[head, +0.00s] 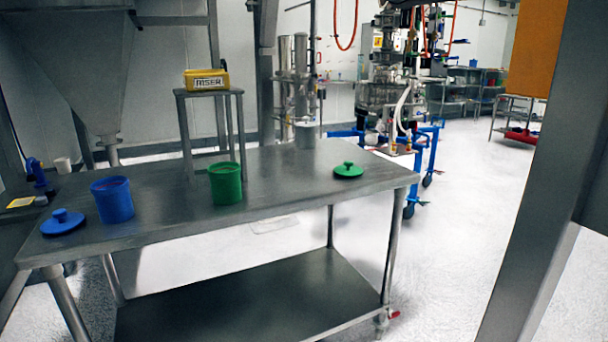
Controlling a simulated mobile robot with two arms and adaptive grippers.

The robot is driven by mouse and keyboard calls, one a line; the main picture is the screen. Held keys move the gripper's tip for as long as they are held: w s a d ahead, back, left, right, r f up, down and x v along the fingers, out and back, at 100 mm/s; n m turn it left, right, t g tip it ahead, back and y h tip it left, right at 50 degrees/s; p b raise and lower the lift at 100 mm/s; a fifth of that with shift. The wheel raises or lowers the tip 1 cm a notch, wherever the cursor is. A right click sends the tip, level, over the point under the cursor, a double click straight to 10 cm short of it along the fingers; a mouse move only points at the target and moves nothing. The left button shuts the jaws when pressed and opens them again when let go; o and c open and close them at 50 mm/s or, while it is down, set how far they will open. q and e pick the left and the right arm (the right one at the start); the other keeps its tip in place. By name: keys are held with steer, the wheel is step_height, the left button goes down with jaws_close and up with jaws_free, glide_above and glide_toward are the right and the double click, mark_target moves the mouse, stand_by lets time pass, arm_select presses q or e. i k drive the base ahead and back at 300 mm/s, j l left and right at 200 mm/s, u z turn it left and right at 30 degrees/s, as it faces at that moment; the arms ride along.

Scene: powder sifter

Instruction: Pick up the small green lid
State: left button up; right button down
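The small green lid (348,171) lies flat on the metal table (280,205), near its right end, with its knob facing up. The green container (225,184) stands upright to the left of the lid, apart from it. Neither of my grippers shows in the head view.
A blue container (112,200) and a blue lid (62,222) are at the table's left. A small stand (208,92) holds a yellow box (206,80). A metal post (535,180) rises at the right. The table around the green lid is clear.

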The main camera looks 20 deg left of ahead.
mark_target(348, 170)
steer(key=i+j, duration=0.3)
steer(key=i, duration=0.15)
steer(key=i+j+z, duration=0.1)
steer(key=i+j, duration=0.2)
steer(key=i, duration=0.15)
